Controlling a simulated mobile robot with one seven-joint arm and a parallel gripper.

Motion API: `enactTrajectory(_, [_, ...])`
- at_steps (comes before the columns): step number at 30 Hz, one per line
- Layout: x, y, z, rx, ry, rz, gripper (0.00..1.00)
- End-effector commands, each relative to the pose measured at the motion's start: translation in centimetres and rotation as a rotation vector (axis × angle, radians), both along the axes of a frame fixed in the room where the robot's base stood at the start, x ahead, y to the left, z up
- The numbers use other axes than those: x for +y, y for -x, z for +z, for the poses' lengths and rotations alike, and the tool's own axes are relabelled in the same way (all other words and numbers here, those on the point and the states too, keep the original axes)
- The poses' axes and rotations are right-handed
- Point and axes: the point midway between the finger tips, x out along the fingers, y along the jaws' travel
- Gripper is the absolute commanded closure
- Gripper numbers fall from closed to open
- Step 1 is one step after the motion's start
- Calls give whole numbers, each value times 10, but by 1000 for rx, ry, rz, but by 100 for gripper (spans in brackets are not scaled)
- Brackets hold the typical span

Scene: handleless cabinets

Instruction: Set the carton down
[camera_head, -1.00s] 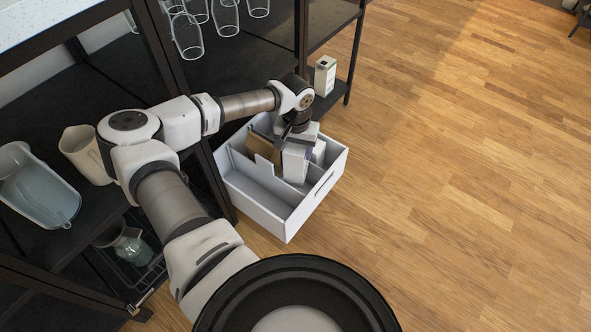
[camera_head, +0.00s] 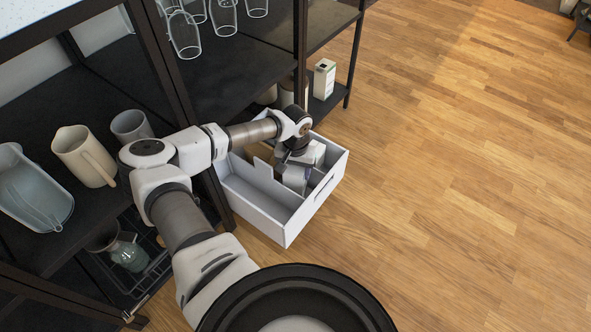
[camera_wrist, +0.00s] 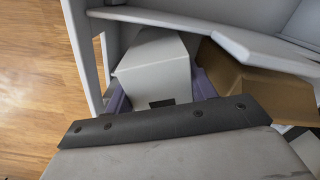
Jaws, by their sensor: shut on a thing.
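A white carton (camera_wrist: 153,72) is between the two purple fingers of my gripper (camera_wrist: 160,88) in the wrist view. My gripper is shut on it. In the head view, my gripper (camera_head: 296,174) points down into a light grey divided box (camera_head: 262,213) on the floor, and the white carton (camera_head: 291,181) shows below it. The carton is down within the box's walls, in the part beyond the long divider. The carton's underside is hidden, so I cannot tell whether it touches the box floor.
A brown cardboard item (camera_wrist: 250,82) lies in the box beside the carton. A dark shelf unit with glasses (camera_head: 184,36), a pitcher (camera_head: 82,155) and a jug (camera_head: 30,190) stands at the left. Another carton (camera_head: 324,79) stands on its low shelf. Wood floor (camera_head: 460,190) is clear to the right.

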Motion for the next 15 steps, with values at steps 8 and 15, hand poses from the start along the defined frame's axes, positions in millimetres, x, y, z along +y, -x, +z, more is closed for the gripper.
enactTrajectory(8, [0,0,-2,0,0,0,23])
enactTrajectory(15, [0,0,0,0,0,0,23])
